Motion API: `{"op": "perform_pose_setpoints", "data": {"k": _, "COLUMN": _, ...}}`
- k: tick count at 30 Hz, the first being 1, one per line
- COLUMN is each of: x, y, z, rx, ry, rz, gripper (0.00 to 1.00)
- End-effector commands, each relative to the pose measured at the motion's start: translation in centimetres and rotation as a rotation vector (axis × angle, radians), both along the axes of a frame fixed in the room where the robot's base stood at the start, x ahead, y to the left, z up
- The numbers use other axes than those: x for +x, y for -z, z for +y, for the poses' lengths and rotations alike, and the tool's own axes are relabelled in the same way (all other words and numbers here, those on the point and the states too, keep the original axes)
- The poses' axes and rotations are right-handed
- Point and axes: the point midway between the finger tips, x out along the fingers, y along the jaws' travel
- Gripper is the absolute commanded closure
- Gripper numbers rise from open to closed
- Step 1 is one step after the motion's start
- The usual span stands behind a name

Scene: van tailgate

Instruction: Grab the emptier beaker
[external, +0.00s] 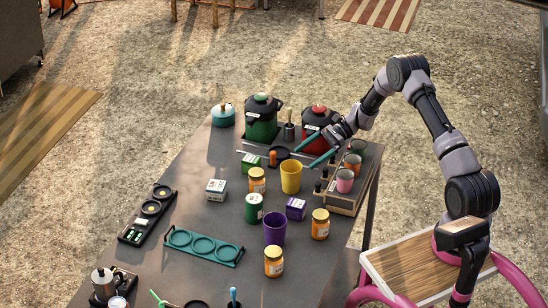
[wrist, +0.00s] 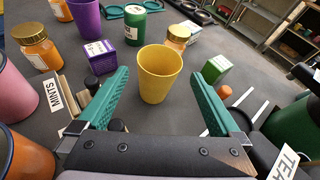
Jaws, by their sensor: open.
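A yellow beaker (external: 291,180) stands upright on the dark table. In the wrist view the yellow beaker (wrist: 160,82) is straight ahead, centred between and just beyond my fingertips. A purple beaker (external: 274,230) stands upright nearer the front of the table. It also shows at the top left of the wrist view (wrist: 87,18). I see no clear contents in the yellow beaker, and the inside of the purple one is too dark to judge. My gripper (external: 308,157) has its teal fingers spread, with nothing between them, apart from the yellow beaker.
Orange-labelled jars (external: 257,180), a purple box (external: 296,208) and a green can (external: 254,209) stand close around the beakers. A wooden rack with cups (external: 342,207) is at the right. A red pot (external: 313,142) and green pot (external: 262,121) stand behind.

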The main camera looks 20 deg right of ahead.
Motion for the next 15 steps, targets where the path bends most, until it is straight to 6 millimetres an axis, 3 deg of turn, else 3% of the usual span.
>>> {"op": "perform_pose_setpoints", "data": {"k": 9, "x": -0.4, "y": 1.6, "z": 4.0, "rx": 0.0, "ry": -0.002, "rz": 0.001, "gripper": 0.0}}
{"op": "perform_pose_setpoints", "data": {"k": 15, "x": -0.4, "y": 1.9, "z": 4.7, "rx": 0.0, "ry": 0.001, "rz": 0.0, "gripper": 0.0}}
